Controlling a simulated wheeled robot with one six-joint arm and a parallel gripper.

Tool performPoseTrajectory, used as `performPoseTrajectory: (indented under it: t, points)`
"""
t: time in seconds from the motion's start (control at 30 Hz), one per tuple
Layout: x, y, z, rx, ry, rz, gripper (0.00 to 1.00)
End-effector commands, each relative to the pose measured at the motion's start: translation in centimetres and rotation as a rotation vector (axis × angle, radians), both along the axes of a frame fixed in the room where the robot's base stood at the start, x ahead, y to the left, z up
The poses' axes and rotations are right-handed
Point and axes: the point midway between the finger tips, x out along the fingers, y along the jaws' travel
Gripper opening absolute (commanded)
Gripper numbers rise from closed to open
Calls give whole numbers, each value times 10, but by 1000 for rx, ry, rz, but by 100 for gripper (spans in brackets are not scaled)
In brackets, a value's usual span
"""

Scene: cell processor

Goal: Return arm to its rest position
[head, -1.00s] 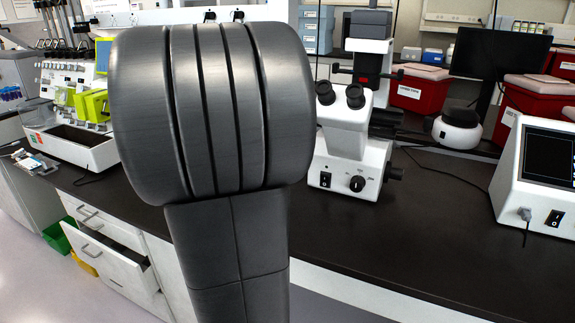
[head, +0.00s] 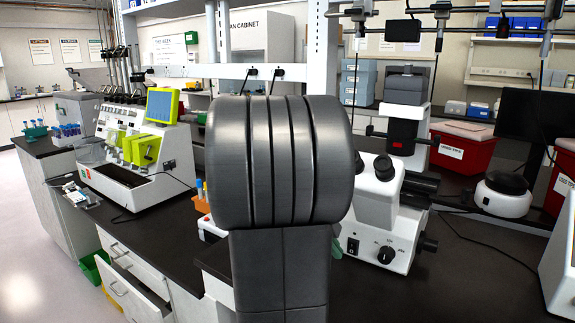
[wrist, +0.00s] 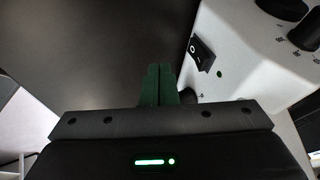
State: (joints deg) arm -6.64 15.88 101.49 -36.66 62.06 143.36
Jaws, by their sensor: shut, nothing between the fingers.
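My gripper (wrist: 158,85) shows in the wrist view with its two green fingers together and nothing between them. It is over the dark bench top (wrist: 100,45), close to the white base of the microscope (wrist: 250,60) with its black switch. In the head view my dark grey arm link stands upright in the middle and hides part of the bench.
A white and lime-green cell processor (head: 135,150) stands on the bench at left. Below it a drawer (head: 130,285) is pulled open. Red bins (head: 462,155) and a dark monitor (head: 522,122) stand at the back right. A cable lies on the bench right of the microscope.

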Motion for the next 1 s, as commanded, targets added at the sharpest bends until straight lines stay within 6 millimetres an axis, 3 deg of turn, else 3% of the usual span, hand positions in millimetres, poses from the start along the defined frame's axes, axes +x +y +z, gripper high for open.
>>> performPoseTrajectory:
  t: [0.4, 0.8, 1.0]
  points:
    - [-9, 26, 35, 1, 1, 0, 0]
    - [-9, 27, 37, 0, 2, -1, 0]
    - [-8, 20, 27, 1, 3, -3, 0]
